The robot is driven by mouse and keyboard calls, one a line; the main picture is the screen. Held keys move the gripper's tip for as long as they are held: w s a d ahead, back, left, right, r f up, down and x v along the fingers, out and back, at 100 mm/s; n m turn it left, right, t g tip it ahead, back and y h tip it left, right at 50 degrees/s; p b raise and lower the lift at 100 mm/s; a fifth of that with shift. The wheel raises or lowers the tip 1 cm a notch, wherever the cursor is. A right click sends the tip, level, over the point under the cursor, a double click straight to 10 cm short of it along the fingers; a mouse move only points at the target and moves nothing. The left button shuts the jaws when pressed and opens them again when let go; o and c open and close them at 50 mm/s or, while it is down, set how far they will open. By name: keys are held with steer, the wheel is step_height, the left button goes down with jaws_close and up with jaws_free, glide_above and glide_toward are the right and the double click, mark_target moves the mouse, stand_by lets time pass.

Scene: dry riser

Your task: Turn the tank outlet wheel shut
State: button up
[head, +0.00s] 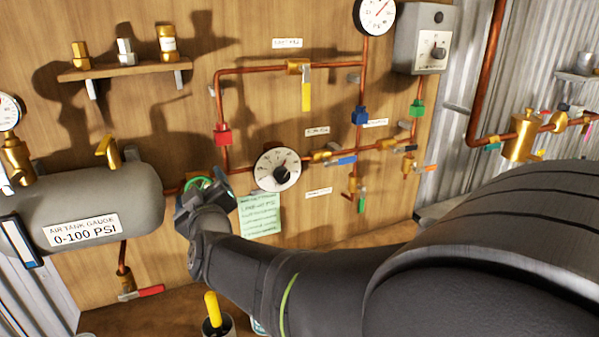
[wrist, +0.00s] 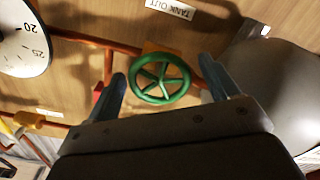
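The tank outlet wheel is a green spoked handwheel (wrist: 161,79) on the copper pipe, under a label reading "TANK OUT" (wrist: 170,10). In the head view only part of the green wheel (head: 198,183) shows behind my gripper (head: 208,188). In the wrist view my gripper (wrist: 160,88) is open, with one blue-grey finger on each side of the wheel. Gaps show between the fingers and the rim, so neither finger seems to touch it. The grey air tank (head: 95,205) is left of the wheel in the head view and right of it in the wrist view (wrist: 285,95).
A dial gauge (head: 277,169) is close to the right of my gripper, with a green note (head: 259,214) below it. A red block (head: 223,135) sits on the pipe above. A yellow-handled item (head: 212,310) stands in a cup below my arm.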

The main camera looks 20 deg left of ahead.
steer(key=v, duration=1.7)
steer(key=shift+s+d+r, duration=0.1)
steer(key=shift+s+d, duration=0.05)
steer(key=w+a+n, duration=0.1)
steer(key=w+a, duration=0.3)
steer(key=w+a+n, duration=0.2)
steer(key=w+a, duration=0.2)
steer(key=w+a+n, duration=0.1)
steer(key=w+a, duration=0.3)
steer(key=shift+w+a, duration=0.15)
steer(key=shift+a, duration=0.25)
stand_by(0.7)
